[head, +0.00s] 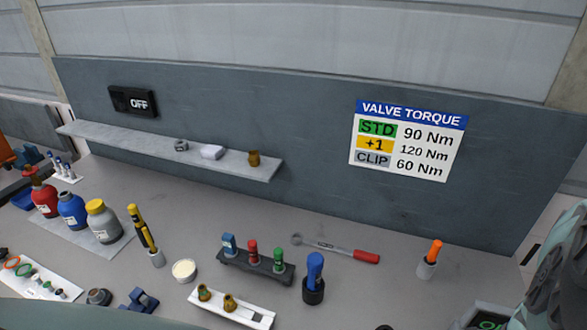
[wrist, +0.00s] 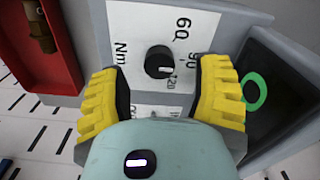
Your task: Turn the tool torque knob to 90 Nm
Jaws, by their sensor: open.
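The torque knob (wrist: 158,60) is a round black dial on a white plate (wrist: 130,22) in the wrist view. The plate is marked 60, 90, 120 and Nm around it. A white mark on the knob lies on the side by the 120. My gripper (wrist: 160,84) has yellow ribbed fingers spread wide, one on each side of the knob. The fingers look clear of the knob, and nothing is between them but the view of the plate. The knob does not show in the head view. A torque sign (head: 408,141) there lists STD 90 Nm, +1 120 Nm and CLIP 60 Nm.
A red bin (wrist: 38,45) lies left of the plate, and a dark panel with a green ring (wrist: 255,92) lies right. In the head view, a wrench (head: 335,249), a socket rack (head: 256,265) and bottles (head: 103,221) stand on the bench.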

